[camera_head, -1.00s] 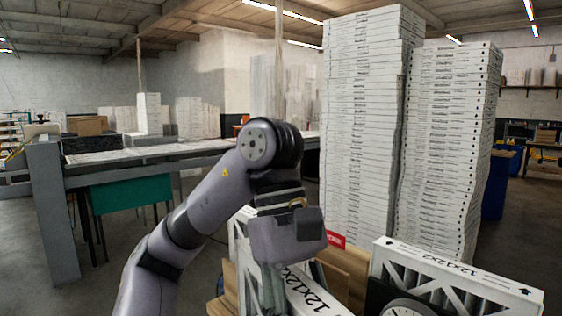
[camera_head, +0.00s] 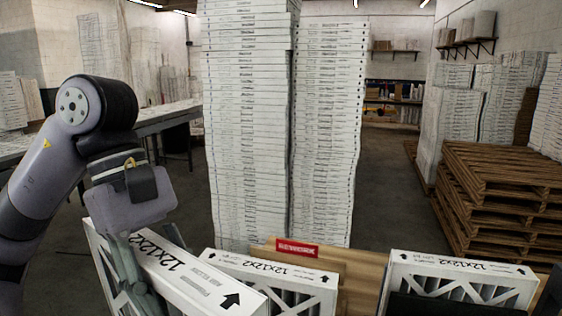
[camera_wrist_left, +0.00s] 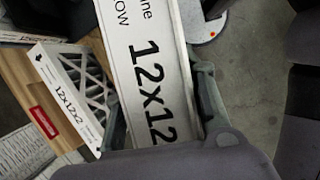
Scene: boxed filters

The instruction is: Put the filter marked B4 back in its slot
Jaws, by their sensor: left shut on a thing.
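My left gripper (camera_head: 148,265) is shut on a white-framed pleated filter (camera_head: 190,275) printed "12x12x2" with a black arrow. The held filter is tilted at the lower left of the head view. In the left wrist view the filter (camera_wrist_left: 140,60) lies between the fingers (camera_wrist_left: 160,110). No B4 mark is readable on it. A wooden rack (camera_head: 352,277) with a red label stands to its right. One "12x12x2" filter (camera_head: 270,268) stands directly beside the held one, and another (camera_head: 462,266) stands farther right. The rack's slots are mostly hidden. My right gripper is out of view.
Two tall stacks of white boxes (camera_head: 248,120) (camera_head: 325,130) rise behind the rack. Wooden pallets (camera_head: 490,190) are piled at the right. A long table (camera_head: 165,118) is at the back left. A dark object (camera_head: 430,306) sits in front of the right filter.

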